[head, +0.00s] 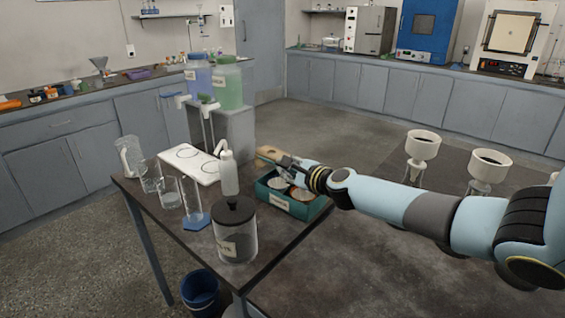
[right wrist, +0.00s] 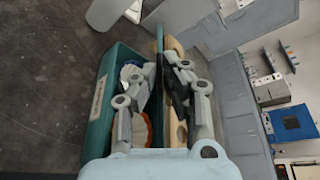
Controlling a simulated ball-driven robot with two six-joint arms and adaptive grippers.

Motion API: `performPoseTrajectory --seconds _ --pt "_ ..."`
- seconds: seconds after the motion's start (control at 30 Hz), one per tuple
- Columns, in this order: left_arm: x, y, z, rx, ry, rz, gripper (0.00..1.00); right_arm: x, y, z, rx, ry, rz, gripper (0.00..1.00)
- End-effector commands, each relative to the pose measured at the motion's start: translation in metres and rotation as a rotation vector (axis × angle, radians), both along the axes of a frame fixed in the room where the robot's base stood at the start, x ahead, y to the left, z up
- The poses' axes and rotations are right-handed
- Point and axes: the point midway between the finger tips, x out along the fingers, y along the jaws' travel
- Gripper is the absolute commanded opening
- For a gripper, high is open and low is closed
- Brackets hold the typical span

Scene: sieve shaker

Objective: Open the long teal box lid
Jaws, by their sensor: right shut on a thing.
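The long teal box (head: 299,209) stands at the right end of the dark table, with a pale label on its front. Its top is open, and round items show inside. In the right wrist view the box (right wrist: 98,135) lies at left. Its lid (right wrist: 160,42) shows as a thin teal panel, nearly edge-on, at the box's far side, with a tan wooden piece (right wrist: 174,50) against it. My right gripper (head: 283,160) is over the box's back edge. Its fingers straddle the raised lid and look shut on it; the exact contact is partly hidden. My left gripper is out of view.
A lidded glass jar (head: 236,237) and a white squeeze bottle (head: 229,174) stand close left of the box. A white tray (head: 188,165), beakers and a blue-based cylinder (head: 195,220) stand further left. White funnels (head: 422,146) are on the right. Floor shows beyond the table.

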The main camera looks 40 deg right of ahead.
Motion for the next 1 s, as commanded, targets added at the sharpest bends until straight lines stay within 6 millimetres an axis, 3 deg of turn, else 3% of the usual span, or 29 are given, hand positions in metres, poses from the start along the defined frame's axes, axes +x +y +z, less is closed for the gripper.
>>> performPoseTrajectory --seconds 0.1,0.4,1.0 --pt "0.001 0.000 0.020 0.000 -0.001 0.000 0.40 0.001 -0.011 0.014 0.109 0.016 -0.002 0.00" --pt "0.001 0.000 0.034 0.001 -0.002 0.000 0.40 0.004 -0.040 0.030 0.392 0.049 -0.003 0.00" --pt "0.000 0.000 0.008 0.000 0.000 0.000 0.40 0.011 -0.096 0.039 0.844 0.103 -0.002 0.00"
